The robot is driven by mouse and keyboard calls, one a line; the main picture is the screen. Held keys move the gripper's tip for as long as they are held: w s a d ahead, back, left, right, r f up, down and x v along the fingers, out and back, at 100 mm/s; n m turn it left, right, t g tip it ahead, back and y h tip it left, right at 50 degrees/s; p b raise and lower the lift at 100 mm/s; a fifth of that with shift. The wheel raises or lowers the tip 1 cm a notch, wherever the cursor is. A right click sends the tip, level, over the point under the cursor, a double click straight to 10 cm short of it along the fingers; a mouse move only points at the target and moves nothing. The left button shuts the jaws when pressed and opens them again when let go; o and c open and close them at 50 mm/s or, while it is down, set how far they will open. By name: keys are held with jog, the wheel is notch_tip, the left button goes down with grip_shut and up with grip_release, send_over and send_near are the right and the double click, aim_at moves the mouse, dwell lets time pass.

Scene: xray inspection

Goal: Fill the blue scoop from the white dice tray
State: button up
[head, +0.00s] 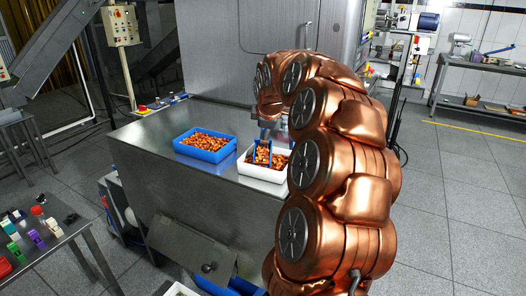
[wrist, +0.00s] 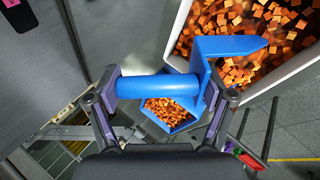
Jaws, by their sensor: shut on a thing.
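My gripper (wrist: 165,98) is shut on the round blue handle of the blue scoop (wrist: 228,46). It also shows in the head view (head: 262,141), at the end of my arm, where the scoop stands upright at the white dice tray (head: 270,173). In the wrist view the white tray's wall (wrist: 181,30) and its orange-brown dice are at the upper right, close to the scoop. A blue-walled shape with dice (wrist: 168,112) shows below the handle; I cannot tell whether it is the scoop's bowl. My arm hides the tray's right end in the head view.
A blue tray (head: 205,155) full of similar dice stands left of the white tray on the steel table (head: 145,143). A tall steel cabinet (head: 230,50) rises behind. The table's left part is clear. A side table (head: 45,240) with small coloured objects stands at the left.

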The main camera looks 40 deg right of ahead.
jog(key=shift+r+p, duration=0.45)
jog(key=shift+p, duration=0.35)
jog(key=shift+r+g+y+p, duration=0.2)
jog(key=shift+g+y+p, duration=0.1)
jog(key=shift+y+p, duration=0.15)
jog(key=shift+r+p, duration=0.3)
jog(key=shift+p, duration=0.4)
jog(key=shift+r+g+y+p, duration=0.65)
jog(key=shift+r+p, duration=0.1)
jog(key=shift+p, duration=1.35)
jog(key=shift+r+p, duration=0.3)
jog(key=shift+p, duration=0.4)
jog(key=shift+r+g+y+p, duration=0.35)
jog(key=shift+y+p, duration=0.15)
jog(key=shift+p, duration=0.65)
